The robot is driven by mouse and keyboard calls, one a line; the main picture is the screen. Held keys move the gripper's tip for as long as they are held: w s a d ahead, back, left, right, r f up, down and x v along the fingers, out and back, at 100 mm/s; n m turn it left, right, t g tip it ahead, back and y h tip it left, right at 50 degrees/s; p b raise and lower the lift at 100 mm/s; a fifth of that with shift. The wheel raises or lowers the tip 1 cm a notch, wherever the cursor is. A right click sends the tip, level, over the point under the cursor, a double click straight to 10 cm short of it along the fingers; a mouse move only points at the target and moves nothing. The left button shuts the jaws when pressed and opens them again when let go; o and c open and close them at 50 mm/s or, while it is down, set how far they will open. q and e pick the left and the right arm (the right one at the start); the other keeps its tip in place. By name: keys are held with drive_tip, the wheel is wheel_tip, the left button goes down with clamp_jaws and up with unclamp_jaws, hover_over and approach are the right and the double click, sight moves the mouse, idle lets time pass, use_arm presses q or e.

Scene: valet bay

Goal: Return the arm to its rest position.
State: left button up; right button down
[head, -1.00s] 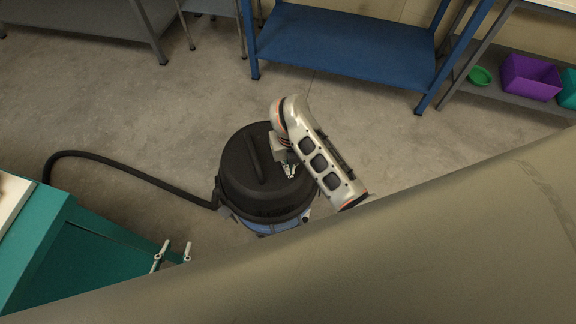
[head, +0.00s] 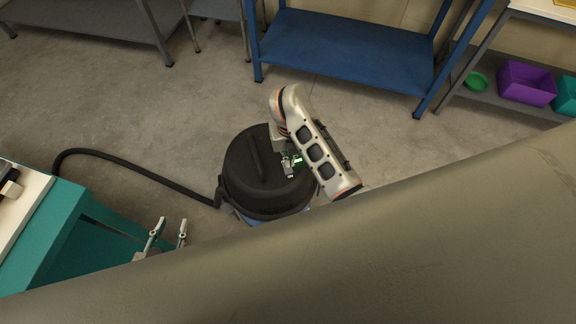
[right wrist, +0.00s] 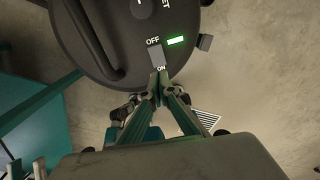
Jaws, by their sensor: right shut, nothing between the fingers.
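My right arm (head: 318,152) reaches over a black drum-shaped vacuum (head: 248,176). My right gripper (head: 290,172) is over the lid, shut and empty; its tips also show in the right wrist view (right wrist: 160,78). There they are at the ON end of a grey switch (right wrist: 155,54), partly covering that end; I cannot tell whether they touch it. A green light (right wrist: 175,41) glows beside the switch. My left gripper (head: 168,236) is at the lower left in the head view, its two fingers apart with nothing seen between them.
A black hose (head: 130,172) runs from the vacuum to the left, near a teal cabinet (head: 62,225). A blue shelf (head: 345,45) stands behind. A grey shelf at the right holds a purple bin (head: 525,83) and a green bowl (head: 476,80). Open floor (head: 400,145) lies between.

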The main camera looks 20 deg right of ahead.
drive_tip(key=shift+r, duration=0.45)
use_arm(q)
drive_tip(key=shift+w+r, duration=0.15)
drive_tip(key=shift+r, duration=0.4)
